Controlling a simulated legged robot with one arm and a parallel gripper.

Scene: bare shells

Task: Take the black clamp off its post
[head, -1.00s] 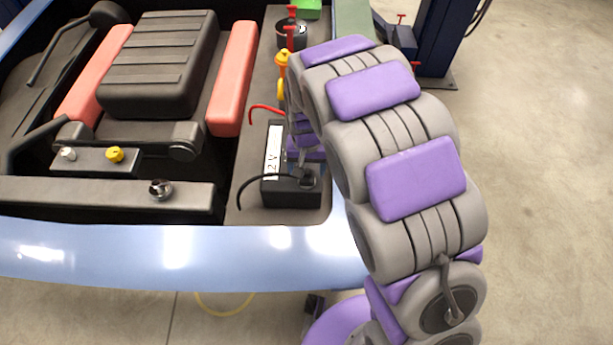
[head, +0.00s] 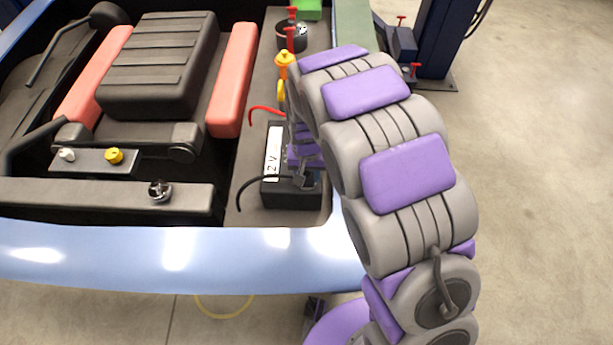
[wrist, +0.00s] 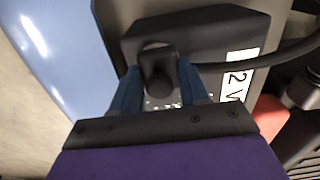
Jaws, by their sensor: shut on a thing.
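The battery (head: 282,198), a dark box with a white label, stands in the right part of the engine bay. My gripper (head: 304,182) is over its near right corner, pointing down. In the wrist view my gripper (wrist: 159,88) has its two blue fingers on either side of the black clamp (wrist: 158,68) and is shut on it. A light rounded metal edge shows just behind the clamp. My fingers and the clamp cover the post, so I cannot tell whether the clamp is still around it. The battery (wrist: 200,32) fills the upper middle there.
A black cable (head: 258,178) curves from the battery's near end to the left. A red cable (head: 264,111) arches behind the battery. A yellow-capped part (head: 284,60) stands farther back. The blue car front edge (head: 180,248) runs along the near side.

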